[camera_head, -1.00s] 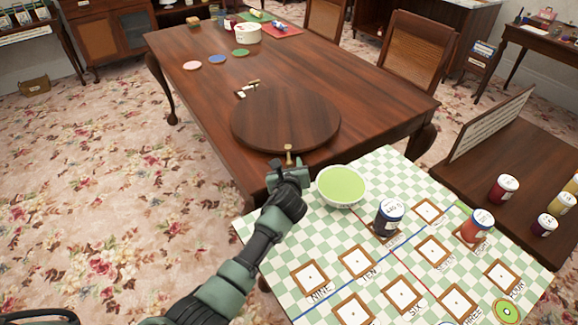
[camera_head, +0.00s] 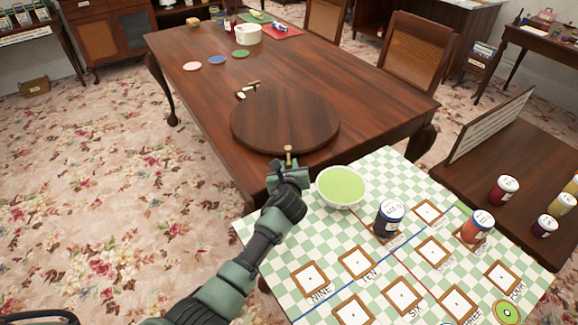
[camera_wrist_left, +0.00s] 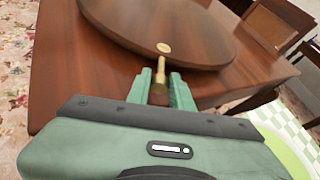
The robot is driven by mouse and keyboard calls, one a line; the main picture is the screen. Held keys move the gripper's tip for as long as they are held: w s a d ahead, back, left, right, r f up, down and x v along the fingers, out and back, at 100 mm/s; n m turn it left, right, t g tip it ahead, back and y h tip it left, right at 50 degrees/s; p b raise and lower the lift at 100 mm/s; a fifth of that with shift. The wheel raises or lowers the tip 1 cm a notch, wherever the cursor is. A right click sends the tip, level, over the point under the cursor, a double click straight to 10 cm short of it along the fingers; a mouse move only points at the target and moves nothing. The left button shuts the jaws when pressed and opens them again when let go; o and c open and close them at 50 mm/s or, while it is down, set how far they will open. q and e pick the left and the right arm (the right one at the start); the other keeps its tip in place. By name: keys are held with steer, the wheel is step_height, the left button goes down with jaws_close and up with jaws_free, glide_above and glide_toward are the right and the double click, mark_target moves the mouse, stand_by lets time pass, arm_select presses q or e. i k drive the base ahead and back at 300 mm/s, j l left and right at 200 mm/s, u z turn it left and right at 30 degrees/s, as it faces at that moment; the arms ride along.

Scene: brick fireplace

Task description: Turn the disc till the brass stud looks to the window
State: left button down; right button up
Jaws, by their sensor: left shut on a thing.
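The disc (camera_head: 285,118) is a round, dark wooden plate lying flat near the front end of the long table. The brass stud (camera_head: 288,151) stands at its near rim, facing the robot. In the left wrist view the stud (camera_wrist_left: 161,70) sits between the two green fingers, below a small round brass inlay on the disc. My left gripper (camera_head: 287,167) is shut on the stud, and its fingers hide the stud's lower part. My right gripper is not in view. I see no window in these frames.
Small brass and cream pieces (camera_head: 247,90) lie just beyond the disc's far left rim. A green bowl (camera_head: 341,187), jars and wooden frames stand on the checked surface (camera_head: 262,228) close to my arm's right. Coasters (camera_head: 217,59) lie farther back. The tabletop's middle is clear.

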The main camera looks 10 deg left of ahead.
mark_target(288, 122)
steer(key=j+z, duration=0.75)
steer(key=j, duration=0.15)
